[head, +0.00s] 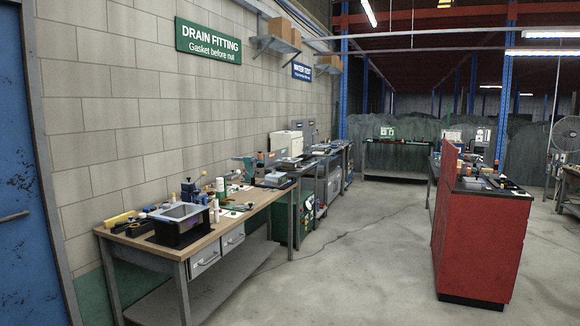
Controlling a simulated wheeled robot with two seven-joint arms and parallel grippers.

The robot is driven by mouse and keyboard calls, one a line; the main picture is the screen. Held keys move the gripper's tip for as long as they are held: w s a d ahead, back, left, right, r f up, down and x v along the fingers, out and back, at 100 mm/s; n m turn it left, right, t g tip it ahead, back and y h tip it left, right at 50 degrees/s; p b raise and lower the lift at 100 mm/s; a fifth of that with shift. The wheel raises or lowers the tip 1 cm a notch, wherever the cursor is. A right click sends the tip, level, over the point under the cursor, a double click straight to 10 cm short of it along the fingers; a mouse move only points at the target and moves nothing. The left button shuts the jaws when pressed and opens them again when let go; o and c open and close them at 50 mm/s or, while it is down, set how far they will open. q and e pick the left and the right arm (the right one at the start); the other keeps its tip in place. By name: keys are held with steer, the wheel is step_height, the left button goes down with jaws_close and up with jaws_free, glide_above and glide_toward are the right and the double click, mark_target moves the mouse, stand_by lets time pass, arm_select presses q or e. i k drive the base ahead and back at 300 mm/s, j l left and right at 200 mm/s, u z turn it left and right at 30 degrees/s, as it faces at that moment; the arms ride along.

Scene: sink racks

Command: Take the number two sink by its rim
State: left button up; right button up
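A sink-like basin (180,211) with a pale grey rim and dark sides sits at the near end of the wooden workbench. A smaller grey tray-like thing (272,180) lies farther along the bench; I cannot tell if it is a sink. No number two is readable on anything in view, so I cannot tell which thing is the number two sink. Neither of my grippers is in view.
The workbench (252,207) stands along the left wall and holds bottles and tools. A green "DRAIN FITTING" sign (208,39) hangs above. A red cabinet (478,240) stands at right. The concrete floor (350,262) between them is clear. A blue door (28,150) is at left.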

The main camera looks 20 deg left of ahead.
mark_target(289, 165)
steer(key=i+u, duration=0.1)
steer(key=i, duration=1.45)
steer(key=i+l, duration=0.15)
steer(key=i, duration=1.45)
steer(key=i+j+u, duration=0.2)
steer(key=i, duration=0.4)
steer(key=i+l+u, duration=0.25)
steer(key=i, duration=0.35)
steer(key=i+u, duration=0.2)
steer(key=i, duration=0.4)
steer(key=i+l+u, duration=0.25)
steer(key=i, duration=0.35)
steer(key=i+j, duration=0.1)
steer(key=i, duration=0.75)
steer(key=i+j, duration=0.1)
steer(key=i, duration=0.75)
steer(key=i+j, duration=0.1)
steer(key=i, duration=0.75)
steer(key=z, duration=0.05)
